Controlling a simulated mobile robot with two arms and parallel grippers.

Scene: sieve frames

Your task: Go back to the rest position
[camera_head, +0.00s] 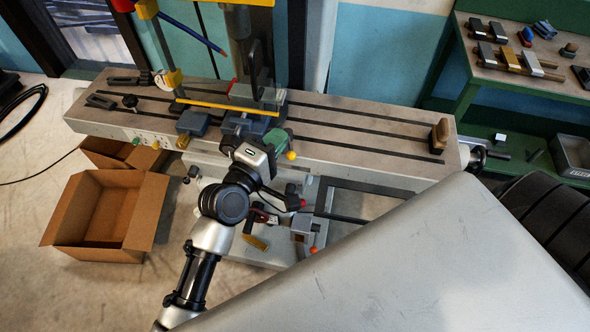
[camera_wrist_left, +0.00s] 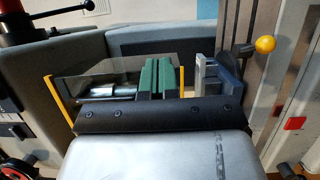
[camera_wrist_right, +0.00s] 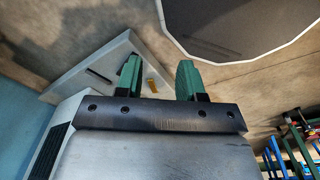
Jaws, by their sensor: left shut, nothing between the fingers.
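My left gripper (camera_head: 276,140) is over the front of the long grey machine table (camera_head: 360,135), near the milling machine's guard. In the left wrist view its green fingers (camera_wrist_left: 157,78) are together, with nothing between them. A clear guard with yellow edges and a metal cylinder (camera_wrist_left: 112,91) show behind them. I cannot tell whether the fingers touch anything. My right gripper (camera_wrist_right: 160,80) shows only in the right wrist view; its green fingers are apart and empty. A grey panel (camera_wrist_right: 95,72) and the floor lie beyond it.
Open cardboard boxes (camera_head: 80,248) stand on the floor at the left. A green workbench (camera_head: 520,75) with tools is at the back right. A yellow-knobbed lever (camera_wrist_left: 262,46) stands right of my left gripper. Bare floor lies at the lower left.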

